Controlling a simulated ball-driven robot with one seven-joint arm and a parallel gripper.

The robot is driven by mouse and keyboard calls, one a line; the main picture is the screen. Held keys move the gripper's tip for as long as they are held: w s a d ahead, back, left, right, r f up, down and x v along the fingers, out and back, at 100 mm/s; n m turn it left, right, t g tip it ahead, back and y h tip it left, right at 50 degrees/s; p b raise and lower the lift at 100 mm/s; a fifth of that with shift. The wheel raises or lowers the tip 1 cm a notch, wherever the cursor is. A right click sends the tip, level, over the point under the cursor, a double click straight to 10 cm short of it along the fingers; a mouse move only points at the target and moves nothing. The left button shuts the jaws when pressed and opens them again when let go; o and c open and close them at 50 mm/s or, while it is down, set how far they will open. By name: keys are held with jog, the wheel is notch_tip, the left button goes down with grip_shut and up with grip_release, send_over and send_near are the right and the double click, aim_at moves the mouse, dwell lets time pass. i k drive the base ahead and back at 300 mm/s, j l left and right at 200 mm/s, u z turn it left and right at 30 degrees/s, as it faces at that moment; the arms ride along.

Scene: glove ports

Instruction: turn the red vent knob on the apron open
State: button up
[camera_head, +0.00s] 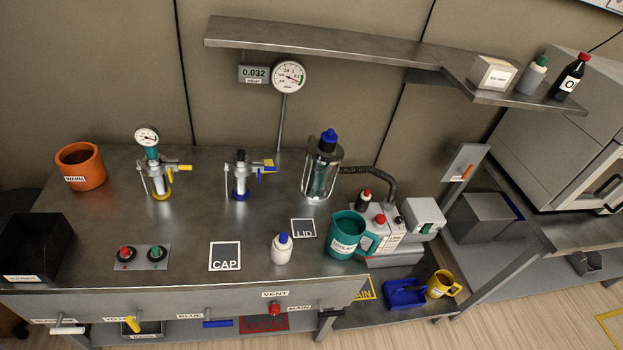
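The steel bench's front apron (180,303) runs along the bottom of the view. A small red knob (272,311) sits on the apron under the VENT label (275,294), left of the MAIN label (299,308). The knob is too small to tell how it is turned. My gripper is not in view.
Other apron handles are a white one (67,330), a yellow one (132,324) and a blue one (218,324). A white bottle with a blue cap (282,249) and a teal mug (345,236) stand on the bench above. A steel shelf (350,54) overhangs the back.

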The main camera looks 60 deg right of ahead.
aim_at(274, 310)
jog(key=k+l+z, duration=0.35)
jog(key=k, duration=0.25)
jog(key=k+l+z, duration=0.4)
jog(key=k, duration=0.15)
